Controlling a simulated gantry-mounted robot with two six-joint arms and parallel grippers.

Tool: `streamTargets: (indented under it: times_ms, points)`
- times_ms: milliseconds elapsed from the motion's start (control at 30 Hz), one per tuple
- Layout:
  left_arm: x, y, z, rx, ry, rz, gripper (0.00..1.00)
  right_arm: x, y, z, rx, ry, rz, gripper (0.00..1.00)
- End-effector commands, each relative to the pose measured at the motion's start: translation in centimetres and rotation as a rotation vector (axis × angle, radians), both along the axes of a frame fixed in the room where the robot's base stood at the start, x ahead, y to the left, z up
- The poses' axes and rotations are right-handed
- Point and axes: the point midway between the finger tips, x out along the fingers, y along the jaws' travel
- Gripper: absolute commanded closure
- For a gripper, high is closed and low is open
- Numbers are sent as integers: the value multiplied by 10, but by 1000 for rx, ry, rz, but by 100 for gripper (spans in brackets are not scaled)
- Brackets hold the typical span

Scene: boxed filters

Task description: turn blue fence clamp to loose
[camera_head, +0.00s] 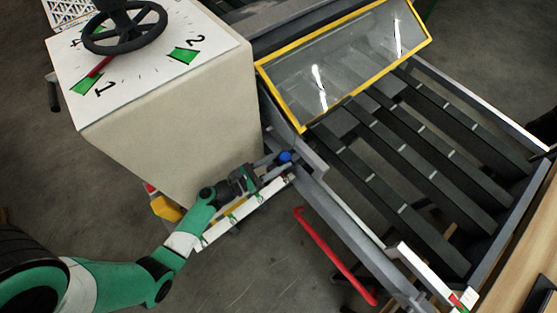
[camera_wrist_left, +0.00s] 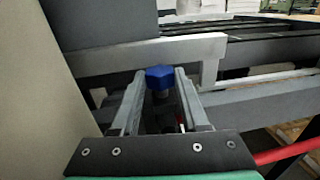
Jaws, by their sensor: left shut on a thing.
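The blue fence clamp (camera_head: 285,157) is a small blue knob at the near left edge of the machine's grey rail. In the left wrist view the clamp (camera_wrist_left: 159,77) shows as a blue hexagonal head on a dark stem, between the two grey fingers. My left gripper (camera_head: 276,162) reaches it from the lower left and is shut on it, one finger on each side. The exact finger contact is hard to see. The clamp's turned position cannot be read from these views. My right gripper is not in view.
A large cream box (camera_head: 175,110) with a black handwheel (camera_head: 125,27) and numbered dial stands left of the gripper. A yellow-framed clear guard (camera_head: 345,65) is above the dark slatted bed (camera_head: 385,150). A red bar (camera_head: 335,257) lies below the rail. Grey floor is open at lower centre.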

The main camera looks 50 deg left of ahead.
Motion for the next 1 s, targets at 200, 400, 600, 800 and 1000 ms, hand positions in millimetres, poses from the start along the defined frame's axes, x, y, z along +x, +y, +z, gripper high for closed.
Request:
streamTargets:
  times_ms: [200, 400, 600, 800, 1000]
  points:
    - [0, -4, -4, 0, -1, 77, 100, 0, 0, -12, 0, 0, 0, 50]
    - [0, -4, -1, 0, 0, 141, 100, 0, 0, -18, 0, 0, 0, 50]
    - [0, -3, 0, 0, 1, 144, 100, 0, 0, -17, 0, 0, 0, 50]
    - [0, -3, 0, 0, 1, 143, 28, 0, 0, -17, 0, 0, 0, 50]
    - [0, -3, 0, 0, 0, 143, 25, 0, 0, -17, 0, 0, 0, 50]
